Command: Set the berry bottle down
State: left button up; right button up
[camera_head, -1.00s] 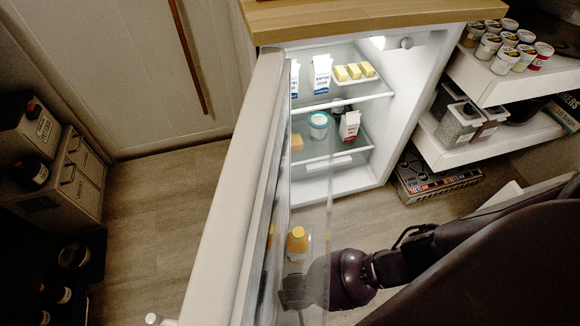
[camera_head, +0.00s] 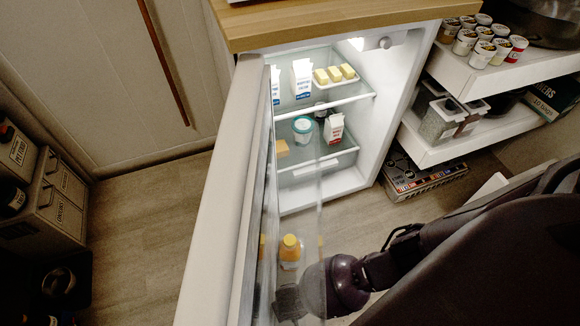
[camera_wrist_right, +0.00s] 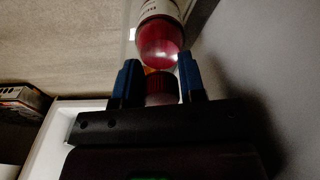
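My right gripper (camera_wrist_right: 160,75) shows two blue fingers in the right wrist view, one on each side of a dark red ribbed cap (camera_wrist_right: 162,90) that fills the gap. The red, see-through body of the berry bottle (camera_wrist_right: 160,42) lies just beyond, with a pale label at the top edge. In the head view my right gripper (camera_head: 288,301) is seen through the clear panel of the open fridge door. The bottle is not clear there, and its underside cannot be made out. My left gripper is not in view.
The open fridge door (camera_head: 222,190) crosses the middle of the head view. A yellow-capped bottle (camera_head: 289,252) stands near my right gripper. Fridge shelves hold cartons (camera_head: 302,78), butter (camera_head: 334,74) and a tub (camera_head: 302,130). Drawers (camera_head: 470,140) stand at right.

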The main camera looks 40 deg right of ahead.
jog(key=o, duration=0.4)
jog(key=shift+r, duration=0.1)
jog(key=shift+w+r+p, duration=0.2)
jog(key=shift+r+p, duration=0.15)
jog(key=shift+r, duration=0.15)
notch_tip(320, 180, up, 6)
jog(key=p, duration=0.3)
jog(key=shift+a+r, duration=0.1)
jog(key=shift+r, duration=0.15)
jog(key=shift+r+p, duration=0.3)
jog(key=shift+r, duration=0.05)
jog(key=shift+s+r, duration=0.25)
jog(key=shift+s, duration=0.05)
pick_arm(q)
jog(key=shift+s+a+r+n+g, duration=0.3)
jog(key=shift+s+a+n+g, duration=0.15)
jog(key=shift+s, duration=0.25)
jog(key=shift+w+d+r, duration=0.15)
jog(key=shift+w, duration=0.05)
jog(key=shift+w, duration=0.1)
